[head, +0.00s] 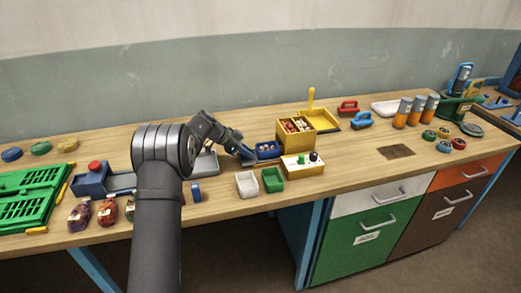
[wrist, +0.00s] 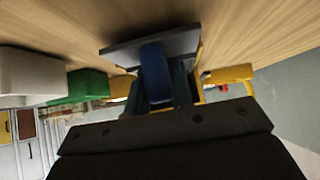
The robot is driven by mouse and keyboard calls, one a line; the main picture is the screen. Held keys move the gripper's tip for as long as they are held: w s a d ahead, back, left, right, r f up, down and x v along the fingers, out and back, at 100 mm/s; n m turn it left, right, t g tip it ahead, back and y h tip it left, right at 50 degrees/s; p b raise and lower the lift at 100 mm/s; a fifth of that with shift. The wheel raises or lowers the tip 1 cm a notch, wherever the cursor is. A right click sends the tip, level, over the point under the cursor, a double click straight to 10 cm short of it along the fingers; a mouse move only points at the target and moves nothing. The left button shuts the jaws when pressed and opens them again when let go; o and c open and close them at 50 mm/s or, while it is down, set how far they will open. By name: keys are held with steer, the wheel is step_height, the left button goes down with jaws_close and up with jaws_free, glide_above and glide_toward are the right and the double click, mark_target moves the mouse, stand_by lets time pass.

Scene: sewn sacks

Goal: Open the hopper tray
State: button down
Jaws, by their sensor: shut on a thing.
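The hopper is a yellow box (head: 296,132) filled with small pale and red pieces, right of my gripper in the head view. A blue tray (head: 268,149) holding several small pieces sits at the box's lower left side and stands out from it. My gripper (head: 247,156) is at the tray's left end. In the wrist view, the jaws are shut on a blue part (wrist: 155,72), which appears to be the tray's handle. My gripper hides much of the tray there, so how far it is out cannot be told.
White (head: 247,184) and green (head: 272,179) bins stand in front of the tray. Bare tabletop lies behind my arm.

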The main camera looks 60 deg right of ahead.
steer(key=shift+w+a, duration=0.15)
steer(key=shift+a, duration=0.05)
steer(key=c, duration=1.3)
jaws_free()
steer(key=shift+o, duration=0.2)
steer(key=v, duration=1.7)
steer(key=shift+r, duration=0.2)
steer(key=shift+f, duration=0.1)
steer(key=x, duration=1.7)
steer(key=shift+f, duration=0.15)
steer(key=shift+s+d, duration=0.25)
